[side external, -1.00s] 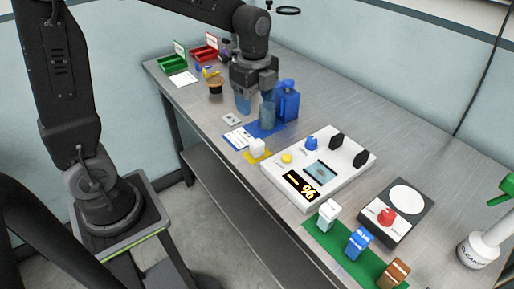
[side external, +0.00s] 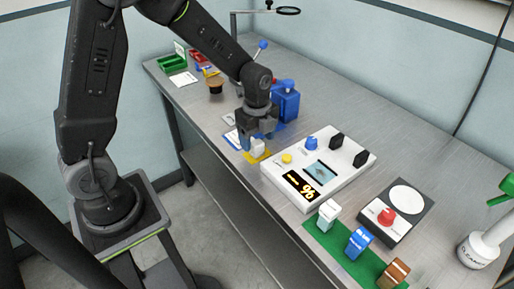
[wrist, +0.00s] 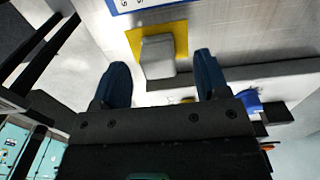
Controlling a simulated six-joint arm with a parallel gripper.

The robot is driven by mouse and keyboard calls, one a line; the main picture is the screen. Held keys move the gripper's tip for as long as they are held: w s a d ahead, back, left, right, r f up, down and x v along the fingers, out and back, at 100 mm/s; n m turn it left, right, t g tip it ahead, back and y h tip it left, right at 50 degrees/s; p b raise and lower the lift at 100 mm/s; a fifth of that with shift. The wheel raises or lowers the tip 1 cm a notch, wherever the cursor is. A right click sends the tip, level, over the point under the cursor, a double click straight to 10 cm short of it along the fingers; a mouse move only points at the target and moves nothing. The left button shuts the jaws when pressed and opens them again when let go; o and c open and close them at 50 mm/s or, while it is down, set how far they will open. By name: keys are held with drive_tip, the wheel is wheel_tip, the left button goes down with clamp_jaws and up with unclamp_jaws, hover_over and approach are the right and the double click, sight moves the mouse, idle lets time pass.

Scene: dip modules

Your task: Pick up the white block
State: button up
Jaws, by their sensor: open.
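A small white block (side external: 258,146) sits on a yellow mat (side external: 262,158) beside the white device. In the wrist view the white block (wrist: 158,56) rests on the yellow mat (wrist: 180,27), between and a little beyond my fingertips. My gripper (side external: 258,138) is open just above and around the block, with a blue finger at each side; I cannot tell if either touches it. The wrist view shows my gripper (wrist: 163,78) with nothing held. Part of the block is hidden by a finger in the side view.
A white device (side external: 318,168) with knobs lies close to the right. Another white labelled block (side external: 328,212) stands on a green mat (side external: 320,232) with blue and brown ones.

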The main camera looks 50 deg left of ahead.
sight(256, 142)
drive_tip(key=shift+s+f, duration=0.1)
drive_tip(key=shift+f, duration=1.45)
drive_tip(key=shift+c, duration=0.2)
drive_tip(key=c, duration=1)
drive_tip(key=shift+o, duration=0.2)
drive_tip(key=shift+r, duration=0.15)
wheel_tip(256, 142, up, 4)
drive_tip(key=shift+r, duration=0.15)
drive_tip(key=s+a+r, duration=0.5)
drive_tip(key=a+r, duration=0.1)
drive_tip(key=a, duration=0.4)
drive_tip(key=shift+s+a+r, duration=0.15)
drive_tip(key=shift+s+r, duration=0.1)
drive_tip(key=shift+s, duration=0.05)
